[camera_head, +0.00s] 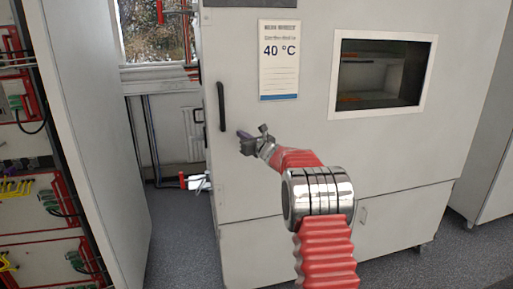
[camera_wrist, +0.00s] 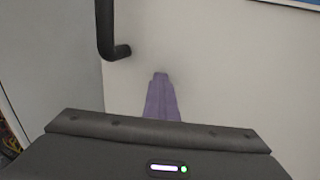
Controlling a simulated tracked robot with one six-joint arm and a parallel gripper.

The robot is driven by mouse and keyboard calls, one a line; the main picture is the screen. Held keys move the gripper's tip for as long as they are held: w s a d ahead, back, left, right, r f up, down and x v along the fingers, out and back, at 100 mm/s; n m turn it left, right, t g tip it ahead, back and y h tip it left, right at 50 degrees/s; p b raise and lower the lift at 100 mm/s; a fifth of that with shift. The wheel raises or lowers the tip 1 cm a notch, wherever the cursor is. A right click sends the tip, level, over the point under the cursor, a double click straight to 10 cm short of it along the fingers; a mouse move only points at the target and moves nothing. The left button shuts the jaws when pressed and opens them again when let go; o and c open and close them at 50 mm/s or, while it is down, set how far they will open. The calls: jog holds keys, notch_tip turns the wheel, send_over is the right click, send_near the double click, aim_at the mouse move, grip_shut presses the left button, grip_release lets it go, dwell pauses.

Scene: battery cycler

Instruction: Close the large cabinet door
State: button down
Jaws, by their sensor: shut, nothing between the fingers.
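The large cabinet door (camera_head: 300,150) is pale grey, with a window and a 40 °C sign, and fills the middle of the head view. A black vertical handle (camera_head: 221,106) is near its left edge. The handle's lower end also shows at the upper left of the wrist view (camera_wrist: 106,30). My gripper (camera_head: 240,133) is just right of and below the handle, its purple fingers together and empty. In the wrist view its fingertips (camera_wrist: 160,75) are in front of the door face; contact cannot be told. Whether the door sits flush with the cabinet is not clear.
A tall grey panel (camera_head: 90,140) stands at the left, beside racks with red frames and cables (camera_head: 35,205). Grey floor (camera_head: 175,235) lies between the panel and the cabinet. A lower cabinet front (camera_head: 250,250) is below the door. A window (camera_head: 152,32) is behind.

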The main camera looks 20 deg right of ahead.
jog(key=f, duration=0.1)
jog(key=a+f, duration=0.1)
jog(key=shift+s+a+f+g, duration=0.1)
jog(key=shift+s+f+g, duration=0.1)
jog(key=shift+f+g, duration=0.1)
jog(key=shift+a+f, duration=0.2)
jog(key=shift+f, duration=0.05)
jog(key=s+r, duration=0.3)
jog(key=s, duration=1)
jog(key=shift+s+a, duration=0.15)
jog(key=shift+s, duration=0.1)
